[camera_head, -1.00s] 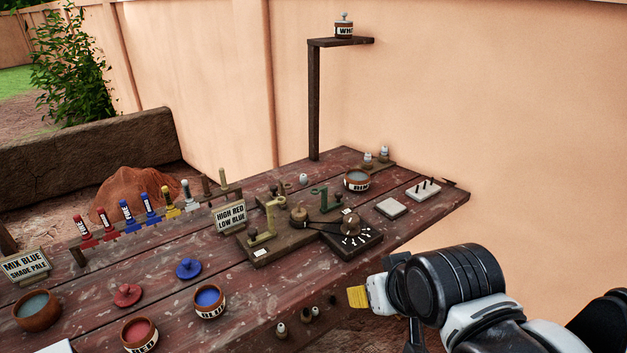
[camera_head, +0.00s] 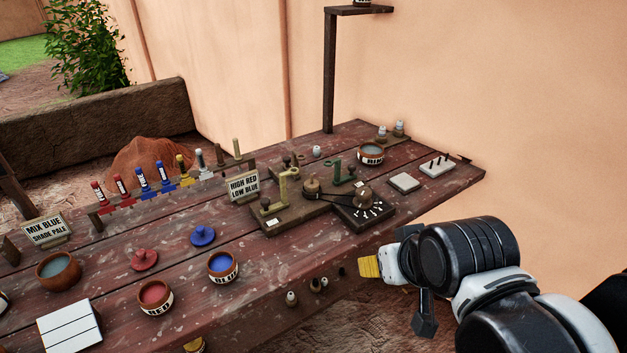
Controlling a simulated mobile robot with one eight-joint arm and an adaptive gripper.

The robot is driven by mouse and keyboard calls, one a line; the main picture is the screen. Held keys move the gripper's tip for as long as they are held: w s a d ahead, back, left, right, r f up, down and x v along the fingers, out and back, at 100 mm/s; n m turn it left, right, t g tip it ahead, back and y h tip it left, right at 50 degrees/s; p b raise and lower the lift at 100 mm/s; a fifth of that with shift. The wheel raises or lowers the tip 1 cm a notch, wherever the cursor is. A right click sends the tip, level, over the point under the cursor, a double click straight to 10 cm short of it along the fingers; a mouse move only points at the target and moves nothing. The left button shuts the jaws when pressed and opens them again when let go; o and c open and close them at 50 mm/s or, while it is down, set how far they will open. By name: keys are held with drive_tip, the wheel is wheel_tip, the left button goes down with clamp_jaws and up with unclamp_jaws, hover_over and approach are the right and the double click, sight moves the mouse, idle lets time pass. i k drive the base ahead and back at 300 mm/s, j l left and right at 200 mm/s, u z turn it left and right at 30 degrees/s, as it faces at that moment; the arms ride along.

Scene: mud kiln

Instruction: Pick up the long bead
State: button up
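I cannot tell which piece is the long bead. Small pale bead-like pieces show in several places: one at the table's front edge (camera_head: 291,298), with darker small pieces beside it, one alone near the back middle (camera_head: 316,151), and a pair on a small wooden stand (camera_head: 382,132) at the back right. My gripper (camera_head: 369,267) is at the right, off the table's front edge, with its yellow tip pointing left. It is apart from all these pieces and nothing shows in it. Its finger opening is not clear from this side.
The dark red table (camera_head: 260,262) holds red (camera_head: 154,297) and blue (camera_head: 222,266) paint pots, a rack of coloured tubes, signs and a belt-driven wheel device (camera_head: 363,198). A post with a shelf (camera_head: 329,75) rises at the back. The right wall is close.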

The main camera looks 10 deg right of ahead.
sight(316, 150)
drive_tip(key=i+l, duration=0.1)
drive_tip(key=i, duration=0.3)
drive_tip(key=i+l+u, duration=0.1)
drive_tip(key=i, duration=0.3)
drive_tip(key=i+l, duration=0.2)
drive_tip(key=i, duration=0.2)
drive_tip(key=j+u, duration=0.05)
